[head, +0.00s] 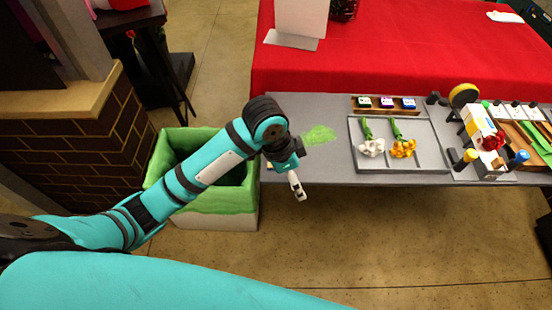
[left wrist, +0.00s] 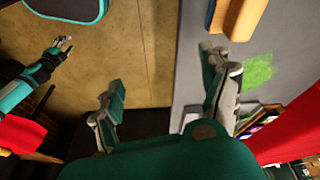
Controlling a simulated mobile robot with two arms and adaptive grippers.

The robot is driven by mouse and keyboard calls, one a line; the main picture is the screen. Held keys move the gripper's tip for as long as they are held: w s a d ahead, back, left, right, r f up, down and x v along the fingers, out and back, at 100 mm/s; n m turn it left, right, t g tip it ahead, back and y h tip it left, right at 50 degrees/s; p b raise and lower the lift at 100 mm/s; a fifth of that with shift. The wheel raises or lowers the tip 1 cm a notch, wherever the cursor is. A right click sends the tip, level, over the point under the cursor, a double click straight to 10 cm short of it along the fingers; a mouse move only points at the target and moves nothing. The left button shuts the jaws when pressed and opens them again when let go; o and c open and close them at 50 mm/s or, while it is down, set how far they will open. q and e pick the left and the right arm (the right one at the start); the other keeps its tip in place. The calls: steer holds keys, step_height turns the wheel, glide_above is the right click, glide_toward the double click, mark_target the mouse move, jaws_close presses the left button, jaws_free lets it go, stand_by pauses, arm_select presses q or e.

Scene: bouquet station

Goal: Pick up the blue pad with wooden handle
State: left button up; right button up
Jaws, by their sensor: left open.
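The pad's wooden handle (left wrist: 246,14) shows at the top edge of the left wrist view, with a narrow strip of the blue pad (left wrist: 210,14) beside it. It lies on the grey table and is cut off by the picture edge. In the head view my left gripper and wrist seem to cover most of it. My left gripper (head: 293,178) is at the table's front left corner, its fingers spread wide and empty; in the left wrist view (left wrist: 163,72) one finger is over the table beside the handle, the other beyond the edge. My right gripper (left wrist: 62,43) is small and far away in that view.
A green patch (head: 319,135) lies on the grey table (head: 325,170) near my left gripper. A tray (head: 443,150) with two flowers is to the right. A green-lined bin (head: 165,160) stands left of the table, under my left arm. A red-covered table (head: 400,60) is behind.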

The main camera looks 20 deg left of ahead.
arm_select(q)
steer(key=w+a+r+m+g+y, duration=0.1)
steer(key=w+a+r+y, duration=0.1)
steer(key=w+a+r, duration=0.3)
steer(key=w+a+r+m+y, duration=0.1)
steer(key=w+a+r+m, duration=0.1)
steer(key=r, duration=0.5)
steer(key=f+p, duration=0.1)
steer(key=f, duration=0.5)
steer(key=f+p, duration=0.1)
steer(key=f, duration=0.5)
steer(key=shift+d, duration=0.2)
steer(key=f, duration=0.2)
steer(key=f+p, duration=0.1)
steer(key=f, duration=0.1)
steer(key=shift+w+a+f, duration=0.1)
steer(key=shift+w+f, duration=0.1)
steer(key=shift+f, duration=0.5)
arm_select(e)
steer(key=r, duration=0.3)
steer(key=shift+w+d+r, duration=0.15)
steer(key=shift+w+d, duration=0.1)
steer(key=shift+d, duration=0.05)
arm_select(q)
steer(key=c, duration=1.4)
steer(key=shift+o, duration=0.2)
steer(key=shift+r, duration=0.1)
